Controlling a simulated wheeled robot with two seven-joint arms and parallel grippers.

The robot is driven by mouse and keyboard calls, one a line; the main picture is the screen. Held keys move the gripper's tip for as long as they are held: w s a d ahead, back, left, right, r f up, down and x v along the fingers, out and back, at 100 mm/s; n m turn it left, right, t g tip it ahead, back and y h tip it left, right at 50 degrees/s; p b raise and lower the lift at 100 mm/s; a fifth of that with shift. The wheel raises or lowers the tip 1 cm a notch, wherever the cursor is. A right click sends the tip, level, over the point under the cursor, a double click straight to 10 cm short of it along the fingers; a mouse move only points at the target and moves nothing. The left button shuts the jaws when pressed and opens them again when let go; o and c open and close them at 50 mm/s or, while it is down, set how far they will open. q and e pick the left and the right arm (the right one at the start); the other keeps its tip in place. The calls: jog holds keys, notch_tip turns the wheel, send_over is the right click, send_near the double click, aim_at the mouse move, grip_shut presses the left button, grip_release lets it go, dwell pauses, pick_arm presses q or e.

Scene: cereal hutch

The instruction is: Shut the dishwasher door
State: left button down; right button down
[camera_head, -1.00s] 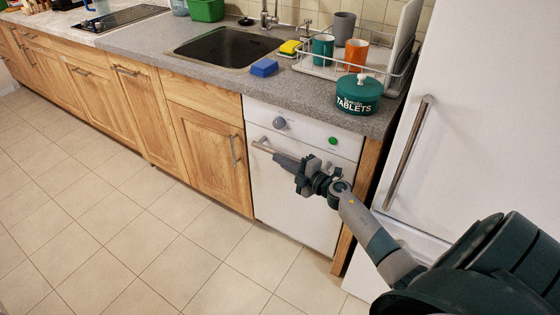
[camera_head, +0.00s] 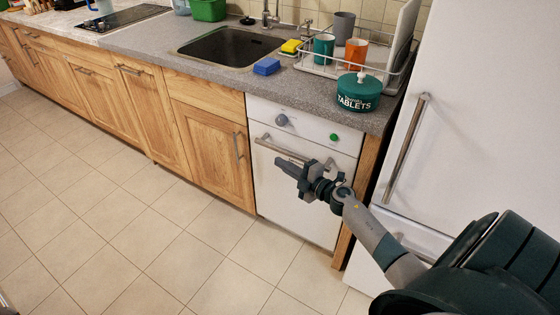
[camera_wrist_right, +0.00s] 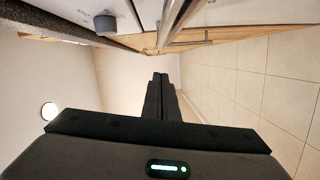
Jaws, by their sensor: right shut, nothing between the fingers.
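The white dishwasher door (camera_head: 290,205) stands upright under the counter and looks flush with the cabinet front. Its bar handle (camera_head: 270,145) runs across the upper part, below a panel with a grey knob (camera_head: 281,120) and a green button (camera_head: 334,138). My right gripper (camera_head: 279,162) is in front of the door just below the handle, shut and empty. My left gripper is not in view.
A white fridge (camera_head: 460,110) with a long handle (camera_head: 407,150) stands to the right. Wooden cabinets (camera_head: 205,140) run to the left. A green tablets tin (camera_head: 358,98) sits on the counter (camera_head: 225,85). The tiled floor (camera_head: 130,250) in front is clear.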

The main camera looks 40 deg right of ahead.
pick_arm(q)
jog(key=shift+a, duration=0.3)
pick_arm(e)
jog(key=s+d, duration=0.1)
jog(key=s, duration=0.6)
jog(key=shift+s+r, duration=0.25)
jog(key=shift+s, duration=0.05)
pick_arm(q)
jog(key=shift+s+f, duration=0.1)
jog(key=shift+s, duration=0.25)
pick_arm(e)
jog(key=shift+f, duration=0.1)
